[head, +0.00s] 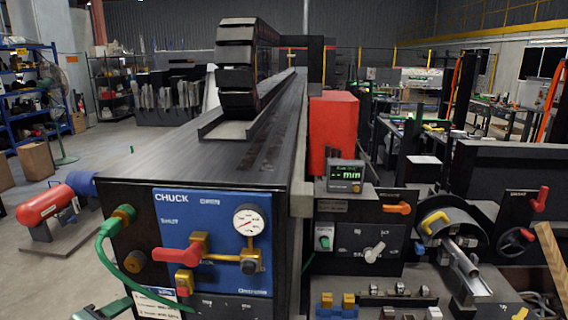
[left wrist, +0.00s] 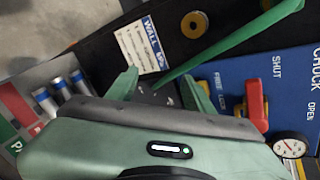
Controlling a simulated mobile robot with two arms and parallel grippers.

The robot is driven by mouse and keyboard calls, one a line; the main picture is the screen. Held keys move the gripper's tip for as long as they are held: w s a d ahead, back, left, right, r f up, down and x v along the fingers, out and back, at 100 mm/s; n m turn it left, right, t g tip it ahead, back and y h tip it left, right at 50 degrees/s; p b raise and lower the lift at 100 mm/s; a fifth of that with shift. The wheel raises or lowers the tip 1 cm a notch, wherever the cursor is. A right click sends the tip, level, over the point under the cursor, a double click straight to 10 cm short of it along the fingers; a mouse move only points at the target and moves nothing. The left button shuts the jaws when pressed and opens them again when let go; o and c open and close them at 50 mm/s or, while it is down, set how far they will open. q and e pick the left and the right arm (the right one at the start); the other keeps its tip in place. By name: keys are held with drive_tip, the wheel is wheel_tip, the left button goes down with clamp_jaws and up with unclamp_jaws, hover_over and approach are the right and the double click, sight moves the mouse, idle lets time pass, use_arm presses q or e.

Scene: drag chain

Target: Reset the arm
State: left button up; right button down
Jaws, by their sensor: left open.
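My left gripper (left wrist: 160,88) shows in the left wrist view with its two green fingers apart and nothing clearly held between them. A green part at the bottom left of the head view looks like this gripper. It is low in front of the blue CHUCK panel (head: 212,230), near its lower left corner. The panel also shows at right in the left wrist view (left wrist: 286,85). A green hose (head: 106,255) curves down from a fitting; in the wrist view it (left wrist: 235,40) runs beyond the fingers. I cannot tell whether they touch. My right gripper is not in view.
A red lever (head: 178,256) and a gauge (head: 249,221) stick out from the panel. A black drag chain (head: 238,75) stands in a tray (head: 216,128) on the bench. A red tank (head: 45,204) is at left. Silver cylinders (left wrist: 62,85) lie left of the gripper.

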use_arm(q)
drive_tip(key=s+d+f+n+g, duration=0.4)
drive_tip(key=s+d+f+n, duration=0.3)
drive_tip(key=s+f+n, duration=0.4)
drive_tip(key=s+d+f+n+g, duration=0.5)
drive_tip(key=s+d+f+n, duration=0.3)
drive_tip(key=s+n, duration=0.45)
wheel_tip(320, 180, down, 29)
drive_tip(key=s+a+m+g, duration=0.1)
drive_tip(key=s, duration=0.2)
drive_tip(key=s+a+f+g, duration=0.1)
drive_tip(key=s+a+f, duration=0.2)
drive_tip(key=s+f, duration=1.2)
drive_tip(key=shift+s, duration=0.5)
drive_tip(key=shift+a, duration=0.1)
